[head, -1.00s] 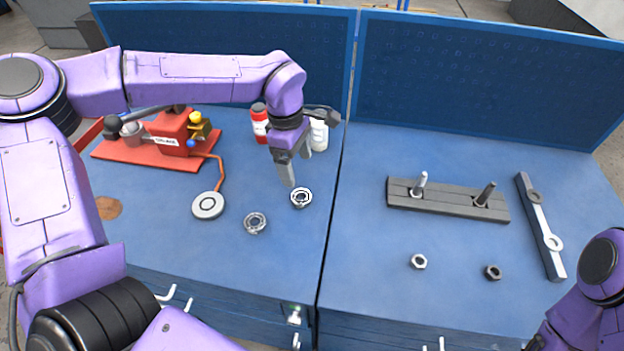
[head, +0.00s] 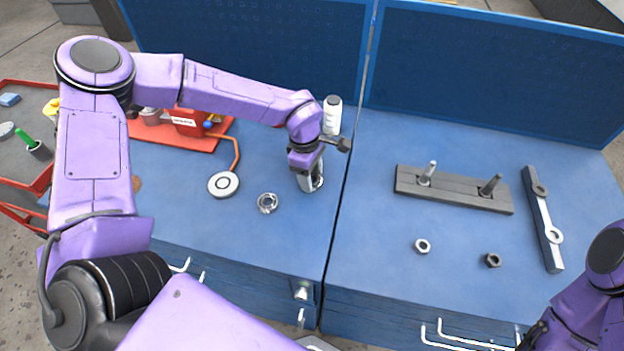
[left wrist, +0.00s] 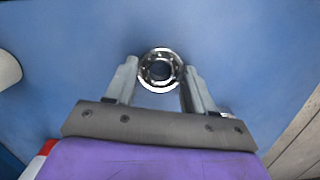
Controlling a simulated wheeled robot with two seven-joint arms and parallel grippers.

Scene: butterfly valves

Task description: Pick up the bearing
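A ring-shaped metal bearing (left wrist: 160,70) lies on the blue bench top in the left wrist view, between the tips of my left gripper (left wrist: 158,82). The fingers stand apart on either side of it, with the bearing at their far ends. In the head view my left gripper (head: 310,180) points down over this bearing and mostly hides it. A second bearing (head: 267,203) lies on the bench to the left of the gripper. My right gripper cannot be made out; only part of the right arm shows at the lower right.
A round white disc (head: 223,185) with an orange cable lies to the left. A white bottle (head: 332,115) stands behind the gripper. On the right are a grey block with two pegs (head: 455,190), two nuts (head: 422,246) and a long bar (head: 543,220). The bench front is clear.

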